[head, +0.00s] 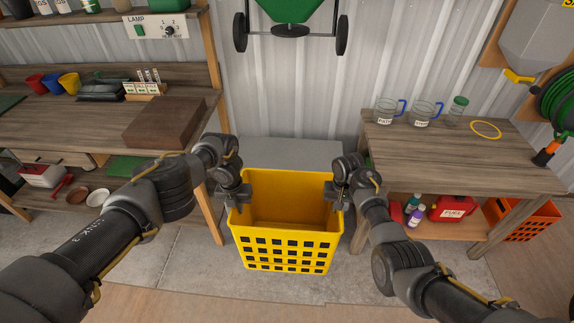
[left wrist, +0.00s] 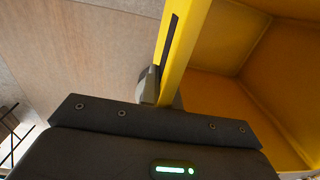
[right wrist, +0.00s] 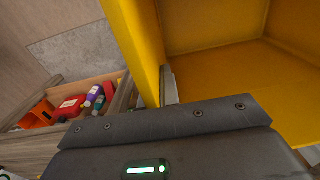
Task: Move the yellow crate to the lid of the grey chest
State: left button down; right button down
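The yellow crate (head: 285,248) is upright and empty in the middle of the head view, with square holes in its front wall. My left gripper (head: 238,195) is shut on its left wall, and my right gripper (head: 336,192) is shut on its right wall. The wrist views show the crate's left wall (left wrist: 183,45) and right wall (right wrist: 135,35) at the fingers; some fingers are hidden. The crate seems raised off the floor. The grey chest (head: 290,150) stands behind it against the wall, its lid closed and bare where visible; the crate hides its front.
A wooden workbench (head: 60,125) stands on the left, with a brown block (head: 165,122). A wooden table (head: 440,150) with glass jugs (head: 388,112) stands on the right, close to my right arm. A green spreader (head: 290,12) hangs above the chest.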

aim_at(287, 164)
jog(key=i, duration=1.65)
